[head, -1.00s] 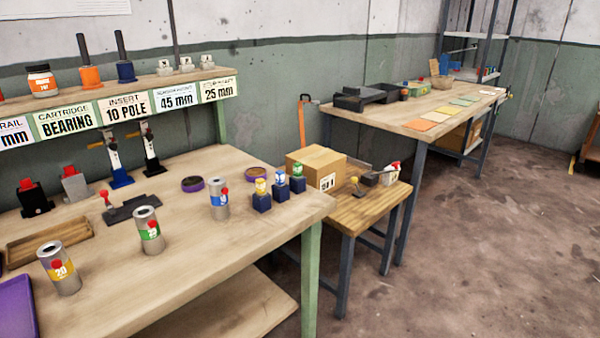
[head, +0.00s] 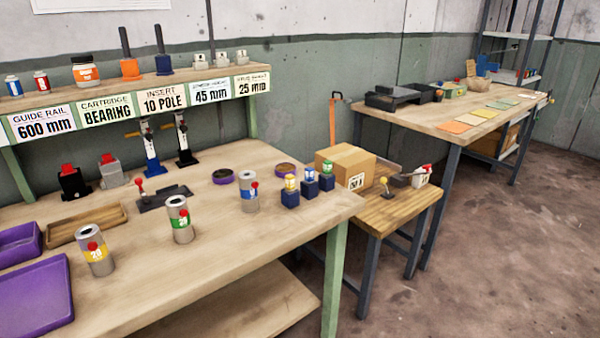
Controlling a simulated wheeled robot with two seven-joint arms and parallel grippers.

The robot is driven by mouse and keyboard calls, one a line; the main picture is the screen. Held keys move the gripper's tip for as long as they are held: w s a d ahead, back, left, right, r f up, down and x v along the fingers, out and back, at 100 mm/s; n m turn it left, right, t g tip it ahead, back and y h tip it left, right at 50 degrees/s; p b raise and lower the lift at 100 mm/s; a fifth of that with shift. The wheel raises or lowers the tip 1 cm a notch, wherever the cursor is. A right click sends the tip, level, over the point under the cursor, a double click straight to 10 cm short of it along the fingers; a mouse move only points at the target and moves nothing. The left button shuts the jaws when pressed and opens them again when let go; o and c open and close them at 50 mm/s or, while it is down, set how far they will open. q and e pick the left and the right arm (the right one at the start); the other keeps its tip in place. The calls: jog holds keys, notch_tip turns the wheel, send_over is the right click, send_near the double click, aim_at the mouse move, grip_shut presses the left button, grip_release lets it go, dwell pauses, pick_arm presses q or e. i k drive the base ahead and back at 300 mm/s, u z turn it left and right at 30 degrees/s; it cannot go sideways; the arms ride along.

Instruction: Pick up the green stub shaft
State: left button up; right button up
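A grey metal cylinder with a green label and a red knob (head: 179,219) stands upright on the near workbench (head: 250,240). A small dark blue block with a green-marked top (head: 327,176) stands near the bench's right end, beside blocks with blue (head: 309,183) and yellow (head: 290,191) tops. I cannot tell which green-marked piece is the stub shaft. Neither of my grippers is in view.
Purple trays (head: 38,298) and a wooden tray (head: 88,225) lie at the bench's left. A labelled shelf (head: 150,88) runs behind. A cardboard box (head: 345,164) sits on a small side table (head: 402,212). The floor (head: 500,250) at right is clear.

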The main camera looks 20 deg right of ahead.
aim_at(328, 171)
jog(key=z, duration=2.4)
jog(key=i, duration=2)
jog(key=u, duration=2.65)
